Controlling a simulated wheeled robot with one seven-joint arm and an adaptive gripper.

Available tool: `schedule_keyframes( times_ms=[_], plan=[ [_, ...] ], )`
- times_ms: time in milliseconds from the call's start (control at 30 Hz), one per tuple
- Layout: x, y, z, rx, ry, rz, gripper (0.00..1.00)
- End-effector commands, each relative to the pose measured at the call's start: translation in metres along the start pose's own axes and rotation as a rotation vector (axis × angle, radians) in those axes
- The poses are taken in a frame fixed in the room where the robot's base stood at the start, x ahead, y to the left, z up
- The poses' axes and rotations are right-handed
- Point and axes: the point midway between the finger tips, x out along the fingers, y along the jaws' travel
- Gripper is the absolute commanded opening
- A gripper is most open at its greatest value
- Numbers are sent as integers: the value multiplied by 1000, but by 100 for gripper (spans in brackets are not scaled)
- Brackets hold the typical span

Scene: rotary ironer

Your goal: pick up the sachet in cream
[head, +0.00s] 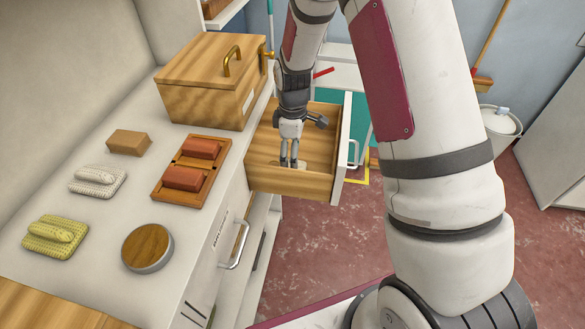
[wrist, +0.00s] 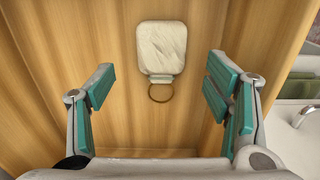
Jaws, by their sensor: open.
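The cream sachet (wrist: 162,48) lies on the wooden floor of the open drawer (wrist: 110,125) in the wrist view. It is a rounded pale pad with a tan ring at its lower end. My gripper (wrist: 160,95) is open, with its teal-padded fingers apart to the left and right of the sachet's line. In the head view my gripper (head: 289,164) points down inside the drawer (head: 262,182); the sachet there is mostly hidden behind the fingers.
The drawer walls stand close around my gripper. On the counter are a wooden box (head: 205,95) with brass handles, a tray with red blocks (head: 183,179), a tan block (head: 128,142), folded cloths (head: 55,237) and a round wooden-topped tin (head: 147,248). A white bucket (head: 498,130) stands on the floor.

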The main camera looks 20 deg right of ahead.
Motion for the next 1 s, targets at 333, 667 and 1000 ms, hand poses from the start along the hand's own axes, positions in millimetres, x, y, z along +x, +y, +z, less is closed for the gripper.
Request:
schedule_keyframes(
  times_ms=[333,667,1000],
  plan=[
    [44,-2,0,-1,-2,-2,72],
    [46,-2,0,-1,-1,-1,58],
    [46,-2,0,-1,-1,-1,29]
  ],
)
